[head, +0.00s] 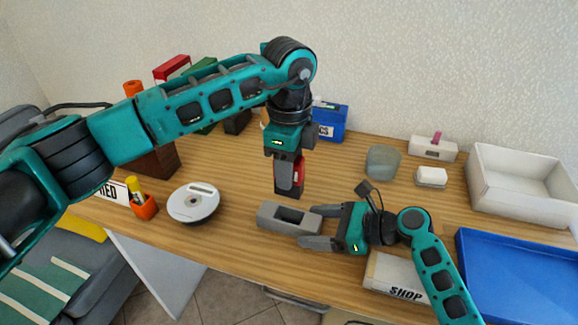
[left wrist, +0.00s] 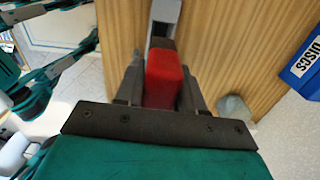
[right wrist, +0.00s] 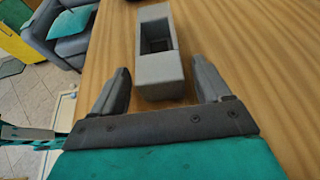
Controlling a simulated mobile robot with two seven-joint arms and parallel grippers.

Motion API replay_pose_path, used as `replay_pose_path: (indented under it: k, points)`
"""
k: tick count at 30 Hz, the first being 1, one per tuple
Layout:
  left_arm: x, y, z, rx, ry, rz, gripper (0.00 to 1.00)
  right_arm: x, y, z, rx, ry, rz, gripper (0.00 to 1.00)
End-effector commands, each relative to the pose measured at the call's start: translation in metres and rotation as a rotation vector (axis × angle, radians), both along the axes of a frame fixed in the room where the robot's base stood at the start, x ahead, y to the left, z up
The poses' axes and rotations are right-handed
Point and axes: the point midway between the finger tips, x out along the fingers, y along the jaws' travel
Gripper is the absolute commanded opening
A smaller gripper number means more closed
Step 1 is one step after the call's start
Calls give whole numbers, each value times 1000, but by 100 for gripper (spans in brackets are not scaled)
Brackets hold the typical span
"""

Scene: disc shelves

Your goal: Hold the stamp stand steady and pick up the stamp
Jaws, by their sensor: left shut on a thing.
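The stamp has a red handle and a dark base. My left gripper (head: 287,178) points down and is shut on the stamp (head: 299,170), held upright with its dark base above and just behind the stand in the head view. The red stamp (left wrist: 163,80) sits between the two fingers in the left wrist view. The grey stamp stand (head: 268,215) lies on the table, its slot empty. My right gripper (head: 308,227) is open at the stand's right end. In the right wrist view the fingers flank the near end of the stand (right wrist: 158,80), with a gap on each side.
A white disc (head: 194,203) and an orange cup (head: 146,208) are on the left of the wooden table (head: 235,235). A SHOP box (head: 395,278), a blue tray (head: 515,275) and a white bin (head: 520,185) are on the right. A blue box (head: 330,122) stands at the back.

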Motion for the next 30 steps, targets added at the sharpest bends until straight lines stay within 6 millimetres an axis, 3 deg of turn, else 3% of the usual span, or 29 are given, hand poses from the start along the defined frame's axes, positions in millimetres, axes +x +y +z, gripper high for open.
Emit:
replay_pose_path:
  k: [13, 24, 30]
  points:
    - [0, 0, 0, 0, 0, 0, 6, -3, -9, 3, 0, 0, -1, 85]
    - [0, 0, 0, 0, 0, 0, 6, -27, -73, 31, -3, -1, -1, 85]
    - [0, 0, 0, 0, 0, 0, 6, -36, -97, 42, -2, 1, -1, 85]
